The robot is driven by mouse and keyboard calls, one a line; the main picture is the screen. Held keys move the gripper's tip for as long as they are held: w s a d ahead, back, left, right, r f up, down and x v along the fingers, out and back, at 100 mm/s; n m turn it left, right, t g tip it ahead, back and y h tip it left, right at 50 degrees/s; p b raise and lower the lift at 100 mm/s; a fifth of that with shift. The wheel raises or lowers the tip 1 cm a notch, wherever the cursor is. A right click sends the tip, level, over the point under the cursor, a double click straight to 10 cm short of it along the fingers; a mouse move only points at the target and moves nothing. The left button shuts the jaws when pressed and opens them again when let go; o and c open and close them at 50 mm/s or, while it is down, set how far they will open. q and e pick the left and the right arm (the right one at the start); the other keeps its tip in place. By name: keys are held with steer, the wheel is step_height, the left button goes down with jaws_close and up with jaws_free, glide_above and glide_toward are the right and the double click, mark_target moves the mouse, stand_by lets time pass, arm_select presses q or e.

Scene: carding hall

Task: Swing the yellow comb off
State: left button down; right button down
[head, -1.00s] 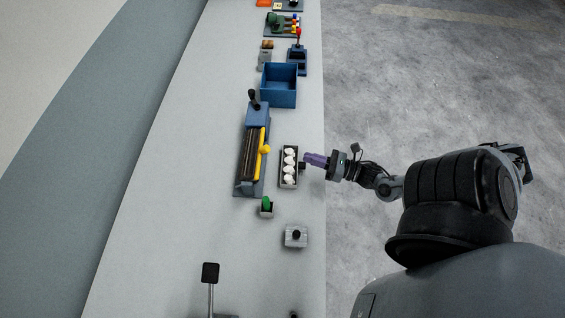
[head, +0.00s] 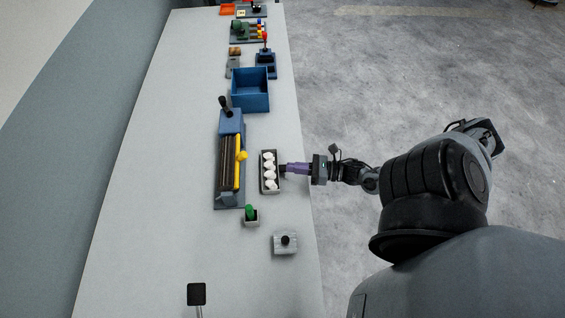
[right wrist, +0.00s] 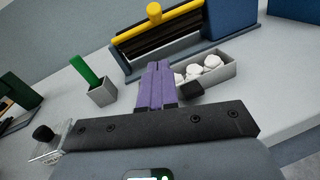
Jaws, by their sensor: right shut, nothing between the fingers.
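The yellow comb (head: 237,164) is a long bar with a round knob, lying along the right side of the dark ribbed roller bed of the blue carding machine (head: 230,121). In the right wrist view the yellow comb (right wrist: 179,18) crosses the top, its knob toward me. My right gripper (head: 283,168), with purple fingers, is shut and empty, at the right edge of the tray of white tufts; the machine and comb are beyond the tray. In the right wrist view its fingers (right wrist: 157,86) point toward the machine without touching the comb. My left gripper is not in view.
The grey tray (head: 263,186) of white tufts stands between my right gripper and the machine. A small box with a green piece (head: 250,212) and a grey block with a black knob (head: 285,242) stand nearer. A blue bin (head: 250,104) stands beyond.

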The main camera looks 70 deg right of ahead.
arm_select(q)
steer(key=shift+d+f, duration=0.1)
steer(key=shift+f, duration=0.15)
arm_select(e)
glide_toward(240, 157)
steer(key=f, duration=0.2)
steer(key=w+f, duration=0.1)
steer(key=f, duration=0.1)
steer(key=shift+w+d+f, duration=0.15)
steer(key=shift+w+f, duration=0.05)
steer(key=shift+f, duration=0.05)
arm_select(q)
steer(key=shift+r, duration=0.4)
arm_select(e)
steer(key=shift+w+r, duration=1.3)
steer(key=shift+w, duration=0.25)
arm_select(q)
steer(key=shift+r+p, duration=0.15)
steer(key=shift+p, duration=0.15)
arm_select(e)
steer(key=shift+r, duration=0.1)
